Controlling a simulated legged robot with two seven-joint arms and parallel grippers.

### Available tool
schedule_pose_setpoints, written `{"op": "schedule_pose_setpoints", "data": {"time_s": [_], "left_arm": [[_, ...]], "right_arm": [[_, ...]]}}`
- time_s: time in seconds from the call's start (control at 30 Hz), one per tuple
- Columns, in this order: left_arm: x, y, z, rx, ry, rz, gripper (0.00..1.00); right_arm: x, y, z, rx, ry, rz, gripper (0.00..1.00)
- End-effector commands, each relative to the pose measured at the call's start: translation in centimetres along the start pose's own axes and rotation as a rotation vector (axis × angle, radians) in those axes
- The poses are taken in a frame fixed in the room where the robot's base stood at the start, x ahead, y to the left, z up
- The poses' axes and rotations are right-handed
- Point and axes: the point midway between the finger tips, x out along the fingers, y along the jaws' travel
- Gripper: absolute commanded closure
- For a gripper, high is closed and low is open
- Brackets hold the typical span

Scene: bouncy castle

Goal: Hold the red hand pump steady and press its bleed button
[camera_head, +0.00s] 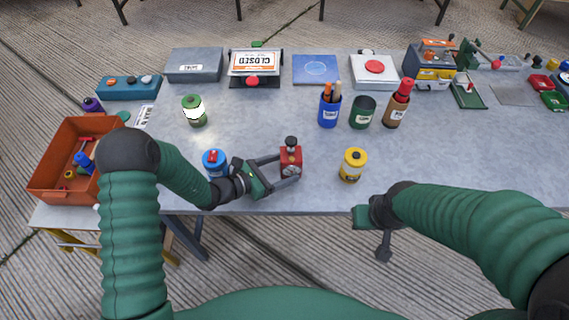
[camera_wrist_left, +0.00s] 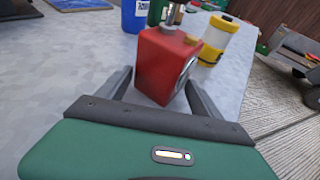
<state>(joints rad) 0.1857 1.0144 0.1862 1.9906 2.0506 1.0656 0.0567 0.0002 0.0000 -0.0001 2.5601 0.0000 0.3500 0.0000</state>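The red hand pump (camera_head: 291,164) stands upright near the table's front edge, with a dark knob (camera_head: 291,143) on top. In the left wrist view the pump (camera_wrist_left: 163,65) shows a metal rod on top and a pale round dial on its right face. I cannot make out the bleed button. My left gripper (camera_head: 284,170) reaches in from the left, its fingers apart on either side of the pump. In the wrist view a narrow gap shows by the left finger; the right finger is close to or touching the body. My right gripper (camera_head: 383,235) hangs off the front edge, away from the pump.
A yellow jar (camera_head: 352,166) stands right of the pump; a blue can (camera_head: 214,163) is beside my left wrist. A blue pen cup (camera_head: 329,111), a green cup (camera_head: 363,113) and a brown bottle (camera_head: 397,107) stand behind. An orange bin (camera_head: 45,180) is at left.

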Motion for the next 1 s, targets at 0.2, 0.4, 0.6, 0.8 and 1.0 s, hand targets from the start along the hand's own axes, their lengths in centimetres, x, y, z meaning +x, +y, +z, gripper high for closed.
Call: {"op": "schedule_pose_setpoints", "data": {"time_s": [0.2,0.4,0.6,0.8,1.0], "left_arm": [[0.11,-0.09,0.07,0.001,0.002,0.001,0.42],[0.15,-0.15,0.1,0.002,0.002,0.0,0.57],[0.08,-0.1,0.08,0.002,0.001,0.0,0.58],[0.07,-0.08,0.09,0.001,0.001,0.001,0.59],[0.07,-0.09,0.09,0.001,0.001,0.001,0.59]], "right_arm": [[-0.02,-0.02,-0.01,-0.001,0.0,0.0,1.0],[-0.02,-0.01,-0.01,0.0,0.0,0.0,1.0],[-0.02,0.0,-0.01,0.0,0.0,0.0,1.0],[-0.03,-0.01,-0.01,0.0,0.0,0.0,1.0],[-0.03,-0.01,-0.01,0.0,0.0,0.0,1.0]]}}
